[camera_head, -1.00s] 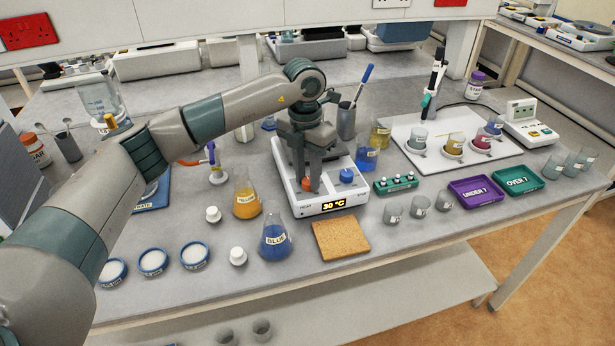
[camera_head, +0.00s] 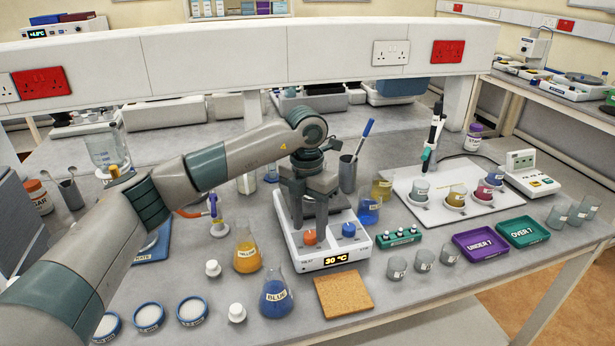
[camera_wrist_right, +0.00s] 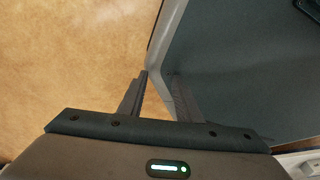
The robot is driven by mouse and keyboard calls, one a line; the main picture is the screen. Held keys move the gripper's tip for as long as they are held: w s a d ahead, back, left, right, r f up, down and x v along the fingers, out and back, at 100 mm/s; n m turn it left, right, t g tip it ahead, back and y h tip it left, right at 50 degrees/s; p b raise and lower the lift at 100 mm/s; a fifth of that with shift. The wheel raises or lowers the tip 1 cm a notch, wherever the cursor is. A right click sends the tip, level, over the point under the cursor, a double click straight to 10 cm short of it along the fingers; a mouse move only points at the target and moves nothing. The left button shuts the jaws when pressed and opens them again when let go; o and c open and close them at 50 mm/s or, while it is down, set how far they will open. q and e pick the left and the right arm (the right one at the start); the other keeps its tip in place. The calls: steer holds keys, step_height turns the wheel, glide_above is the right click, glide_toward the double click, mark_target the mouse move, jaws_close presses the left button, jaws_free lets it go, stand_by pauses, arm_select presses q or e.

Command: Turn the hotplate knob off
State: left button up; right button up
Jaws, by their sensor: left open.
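The white hotplate (camera_head: 352,257) stands on the bench with its display reading 30 °C. Its front panel carries an orange knob (camera_head: 310,237) on the left and a blue knob (camera_head: 348,230) on the right. I cannot read any off mark on either. My left gripper (camera_head: 309,220) is open and points down over the hotplate, just behind and above the orange knob. It appears empty and clear of that knob. My right gripper (camera_wrist_right: 158,76) shows in the right wrist view, open and empty, over the floor and a dark grey surface, away from the hotplate.
A cork mat (camera_head: 343,295) lies in front. A green rack (camera_head: 398,237) and a blue beaker (camera_head: 368,211) are close on the right. A pen holder (camera_head: 348,174) stands behind.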

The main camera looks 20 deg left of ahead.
mark_target(307, 233)
arm_select(q)
step_height(307, 233, up, 16)
steer(key=b, duration=0.3)
steer(key=shift+w+a+f, duration=0.15)
steer(key=shift+a, duration=0.15)
arm_select(e)
steer(key=w+a+r+t+y, duration=0.1)
steer(key=w+a, duration=0.4)
steer(key=w, duration=0.7)
steer(key=shift+w+a+r+t, duration=0.15)
steer(key=shift+w+r+t, duration=0.35)
steer(key=shift+t, duration=0.8)
steer(key=shift+s+r, duration=0.1)
steer(key=shift+s+r, duration=0.1)
